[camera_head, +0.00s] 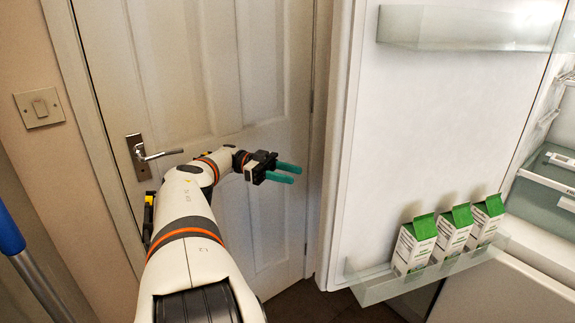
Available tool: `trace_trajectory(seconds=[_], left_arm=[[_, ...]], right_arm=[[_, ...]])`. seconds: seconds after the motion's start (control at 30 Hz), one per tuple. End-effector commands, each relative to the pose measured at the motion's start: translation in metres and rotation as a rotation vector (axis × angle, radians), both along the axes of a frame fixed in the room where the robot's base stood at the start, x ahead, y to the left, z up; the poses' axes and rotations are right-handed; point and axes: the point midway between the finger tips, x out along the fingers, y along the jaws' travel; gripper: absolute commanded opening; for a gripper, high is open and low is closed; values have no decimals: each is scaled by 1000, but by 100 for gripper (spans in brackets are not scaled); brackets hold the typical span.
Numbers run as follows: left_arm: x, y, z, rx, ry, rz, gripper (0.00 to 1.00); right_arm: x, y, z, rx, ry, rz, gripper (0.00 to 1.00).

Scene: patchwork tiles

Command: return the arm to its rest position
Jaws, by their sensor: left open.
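My left arm (188,240) comes in from the bottom left and reaches forward, bent toward the right at its far end. My left gripper (288,173) has green fingers and is open. It points to the right in front of the white door and holds nothing that I can see. It is apart from the open fridge door (400,130). My right gripper is not in view.
Three green and white cartons (414,246) stand in the clear lower shelf (385,287) of the fridge door. An empty upper shelf (465,30) is above. A closed white door (185,70) with a metal handle (150,154) is behind my arm.

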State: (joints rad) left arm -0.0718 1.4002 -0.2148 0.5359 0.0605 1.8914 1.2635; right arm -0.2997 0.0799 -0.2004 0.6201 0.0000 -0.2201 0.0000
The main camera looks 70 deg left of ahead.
Motion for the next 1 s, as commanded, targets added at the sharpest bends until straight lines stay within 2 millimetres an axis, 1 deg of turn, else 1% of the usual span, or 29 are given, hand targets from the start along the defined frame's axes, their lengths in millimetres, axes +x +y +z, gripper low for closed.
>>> trace_trajectory(seconds=[0.43,0.5,0.57,0.67,0.7,0.77,0.8,0.83,0.87,0.9,0.97,1.0], left_arm=[[0,0,0,1,-1,1,42],[2,0,-5,-1,-2,13,42],[5,0,-18,-3,-4,44,42],[13,1,-58,-3,-7,145,42],[17,0,-81,0,-4,201,42],[22,-2,-119,13,8,293,42],[24,-4,-146,26,22,356,42],[24,-6,-166,37,34,400,42],[24,-9,-186,50,49,442,42],[23,-13,-213,70,73,496,42],[19,-22,-252,102,115,571,42],[16,-29,-278,125,146,617,42]], right_arm=[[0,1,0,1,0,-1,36],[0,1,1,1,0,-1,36],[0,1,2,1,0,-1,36],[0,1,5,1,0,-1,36],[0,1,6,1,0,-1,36],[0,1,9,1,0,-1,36],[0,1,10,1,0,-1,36],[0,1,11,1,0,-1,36],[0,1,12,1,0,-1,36],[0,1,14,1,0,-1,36],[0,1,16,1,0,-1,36],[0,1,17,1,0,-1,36]])
